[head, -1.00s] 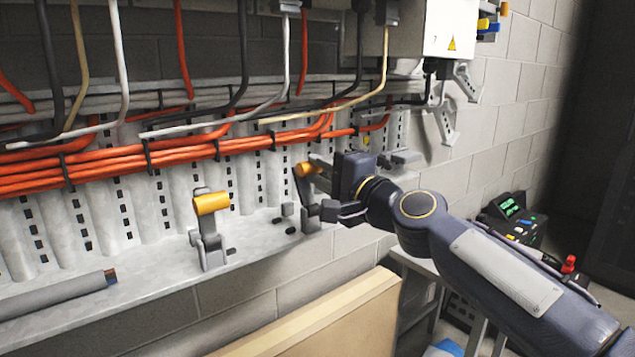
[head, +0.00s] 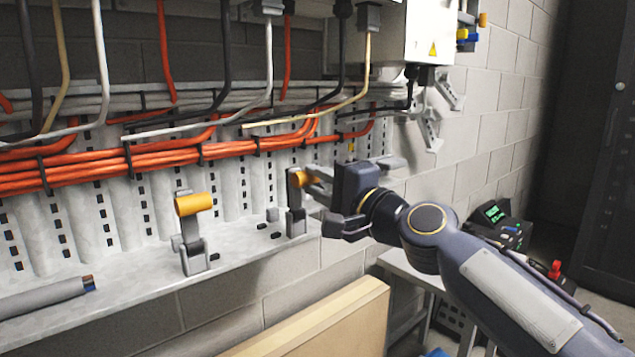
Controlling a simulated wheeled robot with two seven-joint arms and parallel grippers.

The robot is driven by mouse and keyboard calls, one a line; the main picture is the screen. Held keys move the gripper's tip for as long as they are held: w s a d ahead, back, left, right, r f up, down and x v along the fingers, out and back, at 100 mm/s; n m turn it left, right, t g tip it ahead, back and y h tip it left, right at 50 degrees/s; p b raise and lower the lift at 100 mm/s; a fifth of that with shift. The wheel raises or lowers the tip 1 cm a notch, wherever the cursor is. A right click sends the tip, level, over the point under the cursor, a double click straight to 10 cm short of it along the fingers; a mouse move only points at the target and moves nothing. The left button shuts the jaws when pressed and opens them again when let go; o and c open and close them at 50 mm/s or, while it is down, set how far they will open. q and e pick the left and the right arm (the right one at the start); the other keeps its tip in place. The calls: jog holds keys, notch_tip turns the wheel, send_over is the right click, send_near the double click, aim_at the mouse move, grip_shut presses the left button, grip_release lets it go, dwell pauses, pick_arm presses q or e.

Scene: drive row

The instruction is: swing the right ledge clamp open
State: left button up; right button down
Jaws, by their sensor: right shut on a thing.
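The right ledge clamp (head: 296,222) stands on the metal ledge (head: 130,282), its grey lever upright and an orange grip (head: 300,179) at the top. My right gripper (head: 308,184) comes in from the right and is shut on the clamp's orange grip. Its fingers and wrist hide the grip's right side. The left ledge clamp (head: 193,255) stands further left on the ledge, with its orange grip (head: 193,204) raised and nothing touching it. My left gripper is not in view.
Orange cable bundles (head: 90,168) run along the wall above the ledge. A cut grey cable (head: 45,296) lies on the ledge at left. A tan board (head: 310,325) stands below the ledge. A device with a green screen (head: 495,214) is at right.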

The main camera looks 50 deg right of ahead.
jog(key=shift+w+f, duration=0.3)
jog(key=shift+f, duration=0.55)
jog(key=c, duration=1.5)
grip_release()
jog(key=shift+w, duration=0.1)
jog(key=s+p, duration=0.2)
jog(key=s, duration=0.6)
jog(key=shift+a, duration=0.4)
jog(key=shift+r, duration=0.1)
jog(key=shift+c, duration=0.2)
